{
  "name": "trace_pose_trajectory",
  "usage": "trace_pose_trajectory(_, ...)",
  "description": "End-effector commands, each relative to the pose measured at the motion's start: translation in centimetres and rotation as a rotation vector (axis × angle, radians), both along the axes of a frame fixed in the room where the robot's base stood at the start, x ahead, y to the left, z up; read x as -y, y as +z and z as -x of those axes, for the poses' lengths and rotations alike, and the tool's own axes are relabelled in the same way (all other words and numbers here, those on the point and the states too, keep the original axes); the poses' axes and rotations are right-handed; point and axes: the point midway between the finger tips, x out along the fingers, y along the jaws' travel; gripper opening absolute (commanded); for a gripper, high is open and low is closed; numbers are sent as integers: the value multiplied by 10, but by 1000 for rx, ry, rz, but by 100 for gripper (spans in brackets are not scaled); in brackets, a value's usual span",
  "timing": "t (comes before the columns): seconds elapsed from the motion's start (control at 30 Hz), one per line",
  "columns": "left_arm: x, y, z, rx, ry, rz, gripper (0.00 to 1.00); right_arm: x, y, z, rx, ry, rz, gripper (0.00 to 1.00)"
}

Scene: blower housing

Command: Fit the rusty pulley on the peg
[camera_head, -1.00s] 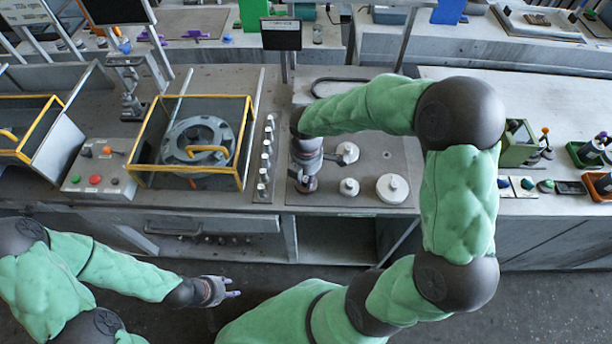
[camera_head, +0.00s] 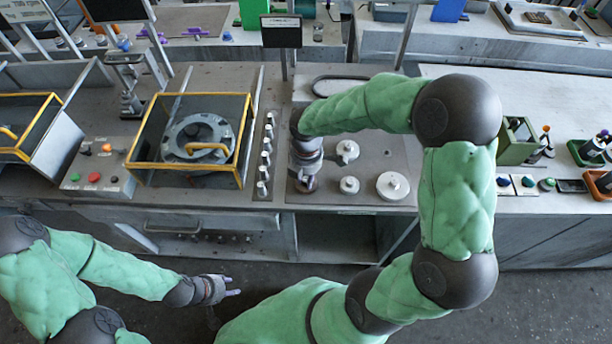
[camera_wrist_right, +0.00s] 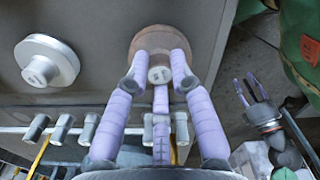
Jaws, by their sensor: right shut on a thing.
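The rusty pulley (camera_wrist_right: 147,42) is a brownish disc in the right wrist view, with a pale round hub or peg top at its middle. My right gripper (camera_wrist_right: 159,62) is shut on it, its lilac fingers around the pale middle. In the head view the pulley (camera_head: 307,186) shows below my right gripper (camera_head: 307,176), near the front edge of the bench panel. Whether a peg passes through the pulley cannot be told. My left gripper (camera_head: 234,285) is empty, low in front of the bench, its fingers apart in the wrist view (camera_wrist_right: 250,92).
White pulleys (camera_head: 393,187) stand to the right on the panel; one shows in the wrist view (camera_wrist_right: 47,62). A row of knobs (camera_head: 265,160) and a yellow-framed housing (camera_head: 187,167) lie to the left. A button box (camera_head: 98,178) is further left.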

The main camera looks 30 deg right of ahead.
Motion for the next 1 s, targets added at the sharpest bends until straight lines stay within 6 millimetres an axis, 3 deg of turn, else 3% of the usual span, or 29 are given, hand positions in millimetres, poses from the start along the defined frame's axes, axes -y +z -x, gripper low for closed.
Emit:
trace_pose_trajectory(0.17,0,0,0,0,0,0,40,0,0,0,1,0,0,0)
trace_pose_trajectory(0.2,0,0,0,0,0,0,40,0,0,0,1,0,0,26)
trace_pose_trajectory(0.3,0,0,0,0,0,0,40,0,0,0,1,0,0,51)
trace_pose_trajectory(0.67,0,1,0,0,0,0,40,0,1,0,0,0,0,51)
trace_pose_trajectory(1.0,0,13,0,0,0,0,40,0,15,0,0,0,0,51)
